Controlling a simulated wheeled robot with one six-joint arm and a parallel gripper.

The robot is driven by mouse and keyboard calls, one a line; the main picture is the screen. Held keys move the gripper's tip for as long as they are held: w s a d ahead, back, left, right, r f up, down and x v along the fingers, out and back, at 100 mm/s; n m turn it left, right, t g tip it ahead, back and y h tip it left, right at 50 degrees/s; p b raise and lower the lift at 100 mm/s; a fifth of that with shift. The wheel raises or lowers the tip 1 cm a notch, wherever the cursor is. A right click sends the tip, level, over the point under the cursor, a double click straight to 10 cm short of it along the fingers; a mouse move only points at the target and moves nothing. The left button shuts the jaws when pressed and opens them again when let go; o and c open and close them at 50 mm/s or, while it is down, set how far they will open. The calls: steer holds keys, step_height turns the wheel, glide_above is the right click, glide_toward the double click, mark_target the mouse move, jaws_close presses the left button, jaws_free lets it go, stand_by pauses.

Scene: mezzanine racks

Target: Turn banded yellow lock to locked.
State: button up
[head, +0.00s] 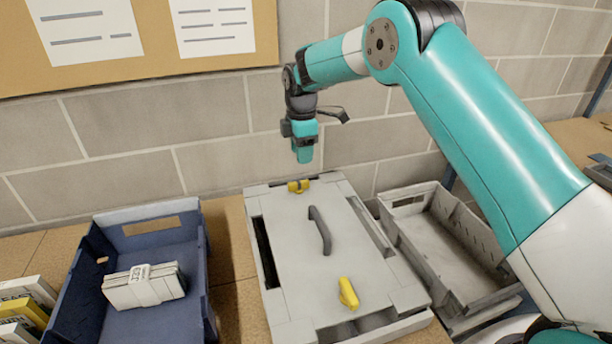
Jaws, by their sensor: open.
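A grey crate with a flat lid (290,245) stands on the bench and bears a dark curved handle (320,230). A small yellow lock (298,186) sits at the lid's far edge; a dark mark across its middle looks like a band. A second yellow lock (347,293) sits near the lid's front edge, plain and longer, roughly pointing front to back. My gripper (304,158) hangs pointing down just above the far lock, apart from it and empty. The gap between its fingers is hard to see from this side.
A blue crate (205,285) with a banded white bundle (145,286) stands at left, beside several small boxes (28,300). An open grey crate (430,200) stands close at right. A block wall (130,135) rises behind the bench.

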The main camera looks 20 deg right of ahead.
mark_target(302, 181)
step_height(302, 181, down, 9)
steer(key=shift+p, duration=1)
